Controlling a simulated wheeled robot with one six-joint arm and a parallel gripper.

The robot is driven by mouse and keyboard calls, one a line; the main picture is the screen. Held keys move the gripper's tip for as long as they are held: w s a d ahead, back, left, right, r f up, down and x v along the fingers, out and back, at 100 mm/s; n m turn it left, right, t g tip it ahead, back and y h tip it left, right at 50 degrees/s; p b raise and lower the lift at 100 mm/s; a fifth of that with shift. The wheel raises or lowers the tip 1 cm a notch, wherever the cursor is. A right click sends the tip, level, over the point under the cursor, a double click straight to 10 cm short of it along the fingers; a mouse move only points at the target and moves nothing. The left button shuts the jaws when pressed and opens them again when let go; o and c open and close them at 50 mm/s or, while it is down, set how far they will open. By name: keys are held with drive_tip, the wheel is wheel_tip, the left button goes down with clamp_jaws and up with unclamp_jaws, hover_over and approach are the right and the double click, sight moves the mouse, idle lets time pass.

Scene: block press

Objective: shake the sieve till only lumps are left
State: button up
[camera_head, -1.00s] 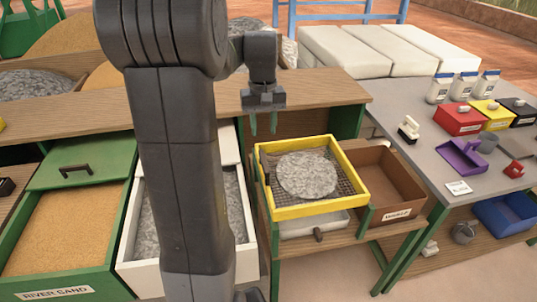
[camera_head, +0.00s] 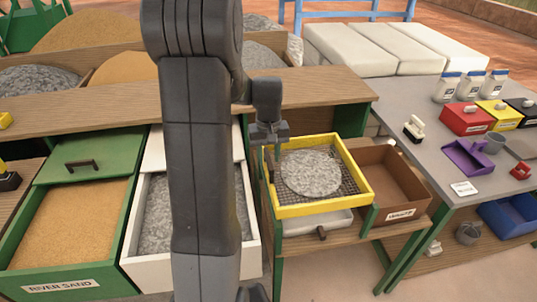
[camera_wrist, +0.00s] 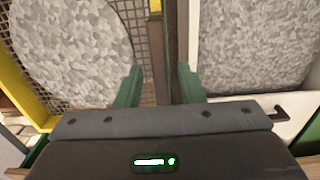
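The sieve (camera_head: 325,207) is a yellow square frame with dark mesh, standing on a wooden stand. A round grey gravelly heap (camera_head: 310,173) lies on its mesh; single lumps cannot be told apart. The sieve mesh and heap (camera_wrist: 75,45) fill the left of the wrist view. A dark handle-like piece sits on the sieve's left side. My gripper (camera_head: 270,150) points down over that side. In the wrist view its green fingers (camera_wrist: 158,88) are apart, with the sieve's edge region between them. I cannot tell whether they touch it.
A brown bin (camera_head: 393,180) adjoins the sieve on the right. A pale tray (camera_head: 318,223) lies under it. A white drawer (camera_head: 250,225) of grey material is left, a green river sand drawer (camera_head: 70,225) farther left. A grey table (camera_head: 440,150) holds boxes and jars.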

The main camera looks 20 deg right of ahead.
clamp_jaws()
drive_tip(key=s+d+r+y+p, duration=0.1)
drive_tip(key=d+r+p, duration=0.4)
drive_tip(key=r+p, duration=0.2)
wheel_tip(320, 180, up, 3)
drive_tip(key=shift+s+d+f, duration=0.15)
drive_tip(key=shift+f, duration=0.05)
